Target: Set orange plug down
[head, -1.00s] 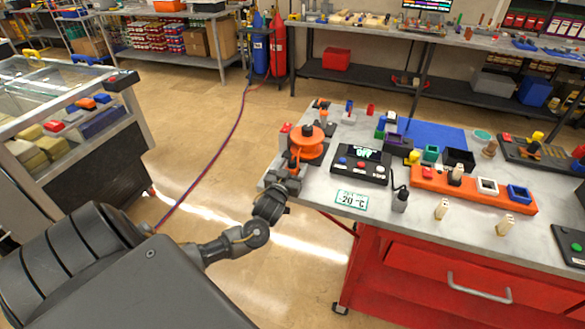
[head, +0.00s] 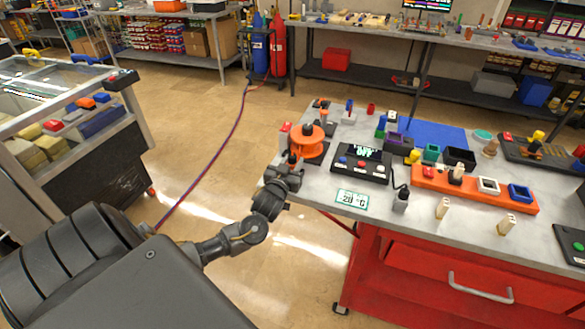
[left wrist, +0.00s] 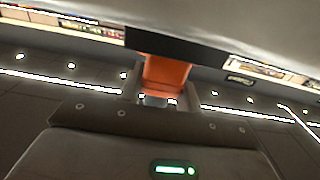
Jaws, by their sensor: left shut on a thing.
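My left gripper (head: 288,172) is at the left corner of the workbench, just in front of an orange spool-like part (head: 307,142). It is shut on the orange plug, which shows as an orange block (left wrist: 166,73) at the fingers in the left wrist view. My right gripper is not in view.
An orange block holder (head: 472,188) lies farther right. Open floor lies left of the bench.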

